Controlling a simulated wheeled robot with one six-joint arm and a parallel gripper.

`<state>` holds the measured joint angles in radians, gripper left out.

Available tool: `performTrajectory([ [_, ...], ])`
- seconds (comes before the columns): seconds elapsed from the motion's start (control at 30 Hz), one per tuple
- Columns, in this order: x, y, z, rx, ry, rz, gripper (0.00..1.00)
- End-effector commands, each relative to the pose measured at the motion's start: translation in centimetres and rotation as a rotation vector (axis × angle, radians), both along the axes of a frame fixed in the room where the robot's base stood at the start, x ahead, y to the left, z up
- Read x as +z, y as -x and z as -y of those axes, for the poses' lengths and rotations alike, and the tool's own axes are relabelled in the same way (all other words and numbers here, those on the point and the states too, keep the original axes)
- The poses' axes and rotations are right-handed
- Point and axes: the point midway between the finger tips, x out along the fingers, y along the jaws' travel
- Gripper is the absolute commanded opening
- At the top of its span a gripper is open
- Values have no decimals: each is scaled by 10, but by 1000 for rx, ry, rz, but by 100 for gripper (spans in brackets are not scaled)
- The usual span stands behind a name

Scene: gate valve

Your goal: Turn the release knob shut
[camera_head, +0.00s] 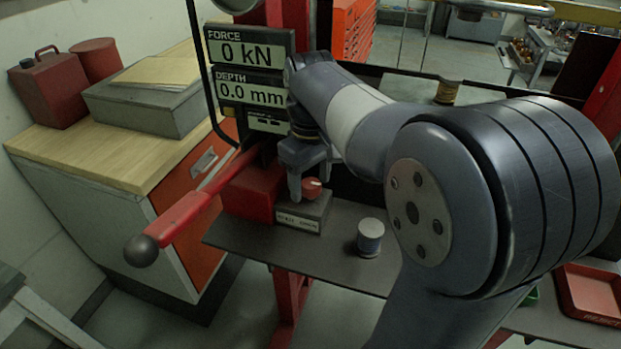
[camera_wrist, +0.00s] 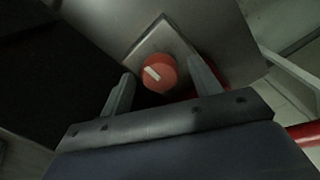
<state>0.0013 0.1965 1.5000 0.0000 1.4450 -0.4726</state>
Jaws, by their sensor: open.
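The release knob (camera_head: 311,187) is a small red round knob with a white pointer mark. It sits on top of a grey labelled box (camera_head: 304,212) on the dark bench. In the wrist view the knob (camera_wrist: 158,72) lies between and beyond my two fingertips, with its white mark slanted. My gripper (camera_head: 308,180) points down over the box in the head view. In the wrist view my gripper (camera_wrist: 160,85) is open, with one finger to each side of the knob. I see no clear contact between fingers and knob.
A red lever with a black ball end (camera_head: 141,251) reaches out left of the box. A display (camera_head: 249,70) reads 0 kN and 0.0 mm. A small grey cylinder (camera_head: 370,238) stands right of the box. A red tray (camera_head: 592,292) is at far right.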

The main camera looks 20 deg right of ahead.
Motion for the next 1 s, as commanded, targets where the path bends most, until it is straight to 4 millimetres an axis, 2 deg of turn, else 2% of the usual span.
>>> performTrajectory([
  [0.23, 0, 0, 0, 0, 0, 0, 59],
  [0.77, 0, 0, 0, 0, 0, 0, 15],
  [1.0, 0, 0, 0, -19, 0, 0, 15],
])
